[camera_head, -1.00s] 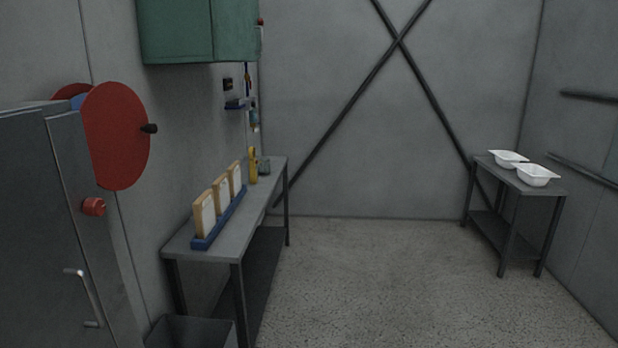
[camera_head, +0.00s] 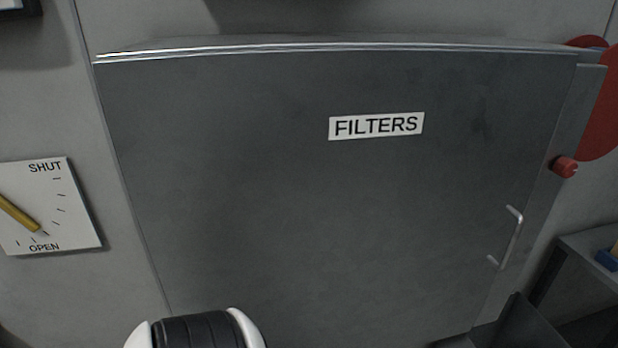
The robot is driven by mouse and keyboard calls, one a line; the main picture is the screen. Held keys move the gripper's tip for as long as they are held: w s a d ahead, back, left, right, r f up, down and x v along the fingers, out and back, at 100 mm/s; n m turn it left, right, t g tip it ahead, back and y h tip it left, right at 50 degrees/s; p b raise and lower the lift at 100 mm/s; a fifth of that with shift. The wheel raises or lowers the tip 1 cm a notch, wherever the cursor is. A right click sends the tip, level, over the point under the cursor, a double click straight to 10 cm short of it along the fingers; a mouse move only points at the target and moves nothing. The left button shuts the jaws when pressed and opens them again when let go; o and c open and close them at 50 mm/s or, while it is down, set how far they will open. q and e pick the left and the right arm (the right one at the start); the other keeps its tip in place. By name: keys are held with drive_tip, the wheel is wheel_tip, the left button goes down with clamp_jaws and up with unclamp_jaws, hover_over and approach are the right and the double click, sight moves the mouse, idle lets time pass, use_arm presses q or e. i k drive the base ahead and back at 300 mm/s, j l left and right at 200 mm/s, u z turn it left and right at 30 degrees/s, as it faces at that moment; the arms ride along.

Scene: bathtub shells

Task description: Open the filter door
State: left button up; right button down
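The grey filter door (camera_head: 330,210) fills most of the head view and carries a white label (camera_head: 376,125) reading FILTERS. It appears shut. Its metal handle (camera_head: 513,238) is a bent bar near the right edge. A red knob (camera_head: 565,167) sits on the frame just right of the door, above the handle. A white and black part of mine shows at the bottom left, in front of the door's lower area. Neither gripper's fingers are in view.
A white plate (camera_head: 70,205) marked SHUT and OPEN, with a yellow pointer (camera_head: 18,214) towards OPEN, is on the left wall. A red disc (camera_head: 602,105) stands at the right edge. A table (camera_head: 590,243) and a dark bin (camera_head: 520,325) are at lower right.

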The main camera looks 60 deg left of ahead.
sight(345, 197)
drive_tip(key=k+j+u, duration=0.1)
drive_tip(key=u, duration=1.35)
